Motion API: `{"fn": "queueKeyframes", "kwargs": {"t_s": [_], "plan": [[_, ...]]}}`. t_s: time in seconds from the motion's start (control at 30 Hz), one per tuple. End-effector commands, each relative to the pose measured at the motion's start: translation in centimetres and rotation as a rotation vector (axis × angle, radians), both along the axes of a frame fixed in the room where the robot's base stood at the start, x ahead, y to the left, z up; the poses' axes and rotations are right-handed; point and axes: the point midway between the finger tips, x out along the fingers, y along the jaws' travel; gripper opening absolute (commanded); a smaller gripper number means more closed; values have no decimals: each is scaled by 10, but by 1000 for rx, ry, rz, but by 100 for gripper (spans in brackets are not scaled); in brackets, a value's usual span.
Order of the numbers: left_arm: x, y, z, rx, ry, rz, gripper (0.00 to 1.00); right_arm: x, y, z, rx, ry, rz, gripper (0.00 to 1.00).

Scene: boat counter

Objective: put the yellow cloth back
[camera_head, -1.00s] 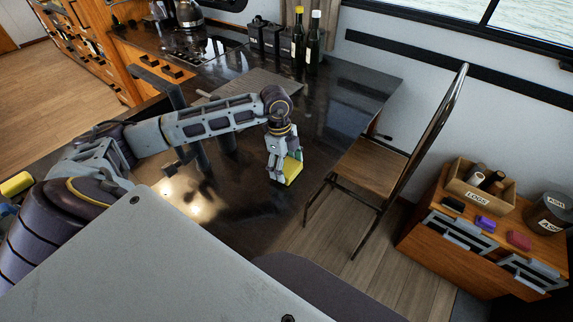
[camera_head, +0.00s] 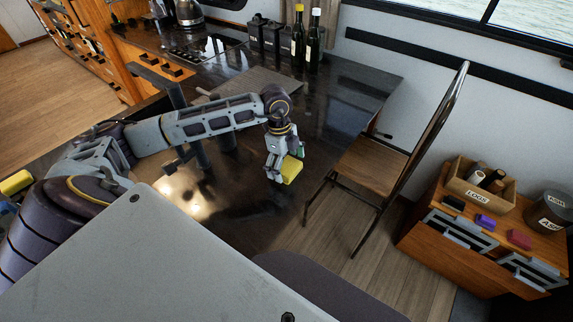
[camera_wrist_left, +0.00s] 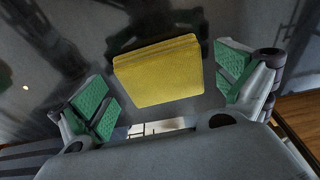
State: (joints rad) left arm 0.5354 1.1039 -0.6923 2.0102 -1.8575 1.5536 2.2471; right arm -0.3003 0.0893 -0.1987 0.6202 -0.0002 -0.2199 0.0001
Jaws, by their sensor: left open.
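The yellow cloth (camera_head: 292,170), a folded block, is near the front right edge of the dark counter, beside my left gripper (camera_head: 283,167). In the left wrist view the yellow cloth (camera_wrist_left: 158,72) lies between the two green-padded fingers of the left gripper (camera_wrist_left: 163,88). Those fingers are spread wide, with a gap on each side of the cloth. In the head view the gripper partly hides the cloth. My right gripper is not in view.
A chair (camera_head: 374,166) stands just right of the counter. Two bottles (camera_head: 305,42) and dark canisters (camera_head: 265,38) stand at the back. A wooden cabinet (camera_head: 470,235) at right carries a box (camera_head: 478,184). Another yellow object (camera_head: 16,182) shows at the left edge.

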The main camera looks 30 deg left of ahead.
Motion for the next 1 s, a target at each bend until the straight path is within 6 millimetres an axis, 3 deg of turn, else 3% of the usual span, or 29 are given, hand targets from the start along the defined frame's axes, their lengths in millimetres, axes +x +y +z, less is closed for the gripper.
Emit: {"fn": "queueKeyframes", "kwargs": {"t_s": [0.37,0.63,1.0], "plan": [[1,2,12,0,-2,0,100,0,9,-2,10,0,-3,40],[5,7,44,0,-4,0,100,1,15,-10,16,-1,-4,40],[7,16,99,1,-3,1,100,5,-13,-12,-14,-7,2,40]]}}
